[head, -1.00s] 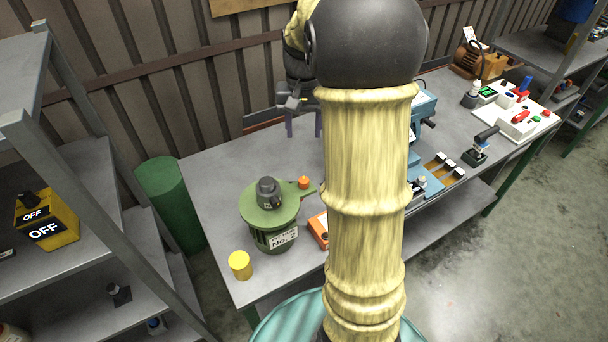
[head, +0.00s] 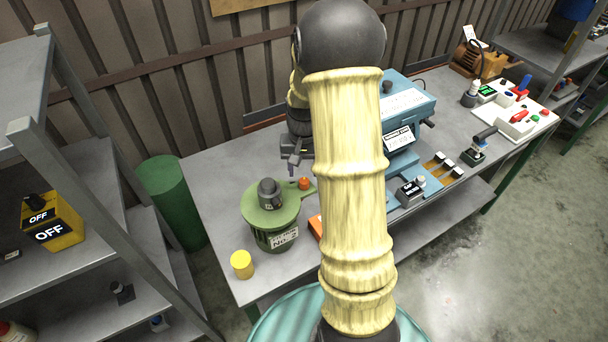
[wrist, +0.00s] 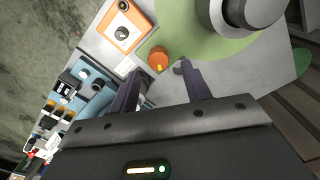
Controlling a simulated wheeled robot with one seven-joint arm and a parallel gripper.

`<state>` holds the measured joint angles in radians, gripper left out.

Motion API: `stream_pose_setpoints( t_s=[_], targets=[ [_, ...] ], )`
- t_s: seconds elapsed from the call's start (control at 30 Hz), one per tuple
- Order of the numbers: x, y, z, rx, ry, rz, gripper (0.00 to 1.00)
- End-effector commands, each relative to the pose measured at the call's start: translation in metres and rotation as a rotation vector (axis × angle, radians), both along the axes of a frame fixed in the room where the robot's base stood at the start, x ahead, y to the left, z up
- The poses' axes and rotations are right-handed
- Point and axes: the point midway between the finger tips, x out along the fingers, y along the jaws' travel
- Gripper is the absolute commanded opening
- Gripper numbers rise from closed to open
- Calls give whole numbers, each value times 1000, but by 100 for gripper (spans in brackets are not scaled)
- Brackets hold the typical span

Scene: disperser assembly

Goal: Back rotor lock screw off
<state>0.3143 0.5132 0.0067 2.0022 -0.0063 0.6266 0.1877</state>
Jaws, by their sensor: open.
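The green disperser unit (head: 270,212) stands on the bench with a dark round part (head: 269,192) on top. An orange knob, seemingly the rotor lock screw (head: 304,183), sits at the right side of its green top; it also shows in the wrist view (wrist: 158,60) with a yellow mark. My gripper (head: 300,167) is open and empty, just behind the knob in the head view. In the wrist view its fingertips (wrist: 161,72) lie either side of the knob's line, with the knob slightly beyond them. I cannot tell the height gap.
A blue machine (head: 400,110) stands right of my arm. An orange box with a dial (wrist: 123,29) is beside the green unit, partly hidden by my arm in the head view. A yellow cylinder (head: 242,264) stands near the front left edge. The bench's back left is clear.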

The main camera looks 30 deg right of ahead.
Motion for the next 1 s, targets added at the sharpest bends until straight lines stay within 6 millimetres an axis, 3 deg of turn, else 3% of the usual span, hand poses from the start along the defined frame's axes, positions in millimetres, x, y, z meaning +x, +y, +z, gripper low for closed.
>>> stream_pose_setpoints(
  t_s=[0.23,0.6,0.83,1.0],
  targets=[
    [0,4,-34,1,2,8,48],
    [0,0,-40,0,-1,1,48],
    [0,-1,-40,0,-1,-3,3],
    [0,-2,-40,0,-1,0,3]
  ],
)
